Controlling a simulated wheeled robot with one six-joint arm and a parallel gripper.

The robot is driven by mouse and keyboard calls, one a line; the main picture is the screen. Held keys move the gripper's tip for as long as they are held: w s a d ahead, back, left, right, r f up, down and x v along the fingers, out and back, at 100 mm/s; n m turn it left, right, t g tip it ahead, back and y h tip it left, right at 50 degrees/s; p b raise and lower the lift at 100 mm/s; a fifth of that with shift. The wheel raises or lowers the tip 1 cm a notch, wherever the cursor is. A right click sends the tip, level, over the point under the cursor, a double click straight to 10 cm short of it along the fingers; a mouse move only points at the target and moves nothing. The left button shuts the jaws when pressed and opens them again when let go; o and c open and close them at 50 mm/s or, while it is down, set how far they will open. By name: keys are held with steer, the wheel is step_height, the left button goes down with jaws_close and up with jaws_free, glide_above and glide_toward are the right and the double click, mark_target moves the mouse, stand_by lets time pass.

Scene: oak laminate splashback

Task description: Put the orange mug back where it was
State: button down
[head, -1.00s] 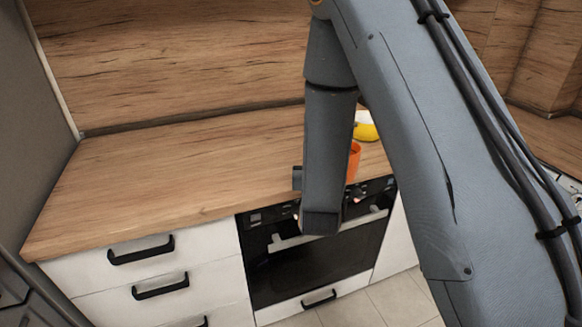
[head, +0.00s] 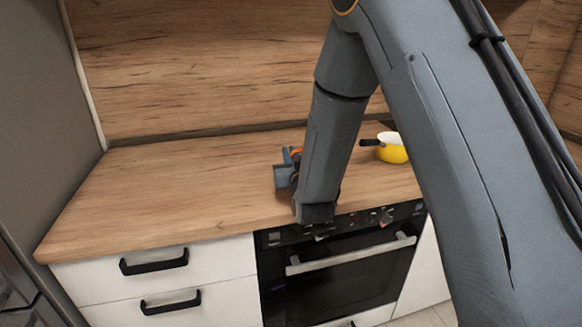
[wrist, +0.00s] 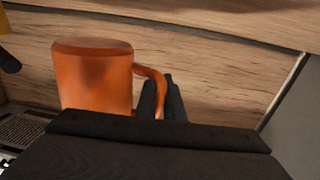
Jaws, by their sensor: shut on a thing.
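The orange mug (wrist: 95,80) fills the left middle of the wrist view, with its handle on the right. My gripper (wrist: 167,100) is shut on that handle, its dark fingers beside the mug's right side. In the head view, only a sliver of the orange mug (head: 297,151) shows behind my arm. My gripper (head: 284,172) shows there at the left side of my forearm, over the wooden counter (head: 170,185). Whether the mug's base touches the counter is hidden.
A yellow pan (head: 393,150) with a black handle stands on the counter to the right. The left part of the counter is clear. The wooden splashback (head: 220,70) rises behind. Below the front edge are an oven (head: 340,275) and white drawers (head: 160,285).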

steer(key=shift+f+p, duration=0.3)
steer(key=shift+f, duration=1.7)
steer(key=shift+f, duration=0.15)
steer(key=c, duration=1.9)
jaws_free()
steer(key=shift+o, duration=0.2)
steer(key=shift+r, duration=0.2)
steer(key=b+v, duration=0.2)
steer(key=v, duration=1)
steer(key=shift+f, duration=0.1)
